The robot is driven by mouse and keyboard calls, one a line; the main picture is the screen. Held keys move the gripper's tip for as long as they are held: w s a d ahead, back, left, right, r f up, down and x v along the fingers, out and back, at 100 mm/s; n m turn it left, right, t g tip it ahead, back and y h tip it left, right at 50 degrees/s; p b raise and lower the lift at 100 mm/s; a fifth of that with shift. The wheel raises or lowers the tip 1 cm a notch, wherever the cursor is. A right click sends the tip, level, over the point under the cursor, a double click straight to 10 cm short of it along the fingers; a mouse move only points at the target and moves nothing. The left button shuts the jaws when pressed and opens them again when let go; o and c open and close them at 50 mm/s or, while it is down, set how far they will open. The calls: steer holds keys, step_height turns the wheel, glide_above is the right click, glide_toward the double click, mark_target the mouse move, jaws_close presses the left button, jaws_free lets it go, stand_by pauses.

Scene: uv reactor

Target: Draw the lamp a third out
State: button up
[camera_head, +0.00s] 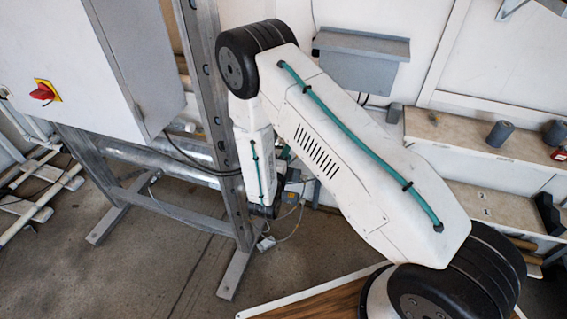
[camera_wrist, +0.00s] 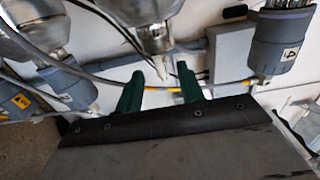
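In the wrist view my gripper (camera_wrist: 160,84) shows two green fingers set apart, with a gap between them. Beyond the gap, a steel tapered end (camera_wrist: 148,28) narrows to a pale tip (camera_wrist: 162,70); I cannot tell whether this is the lamp or whether the tip lies between the fingers. No contact is visible. In the head view a horizontal steel vessel (camera_head: 178,152) lies on the metal frame, left of my arm. My gripper is hidden there, and I cannot make out the lamp.
A labelled grey cap (camera_wrist: 278,48) hangs at right in the wrist view; a grey fitting (camera_wrist: 68,88) and cables are at left. In the head view are a cabinet with a red switch (camera_head: 43,92), a steel upright (camera_head: 212,100) and a shelf (camera_head: 460,135).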

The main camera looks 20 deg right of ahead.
steer(key=shift+x, duration=2.7)
steer(key=shift+c, duration=0.4)
jaws_close()
steer(key=s+d, duration=0.3)
steer(key=d, duration=0.1)
steer(key=shift+s+d, duration=0.35)
steer(key=shift+s, duration=0.05)
steer(key=shift+d+r, duration=0.1)
steer(key=shift+r, duration=0.05)
steer(key=shift+s+d, duration=0.9)
steer(key=shift+d, duration=0.3)
steer(key=shift+s+d, duration=0.9)
steer(key=shift+d, duration=0.25)
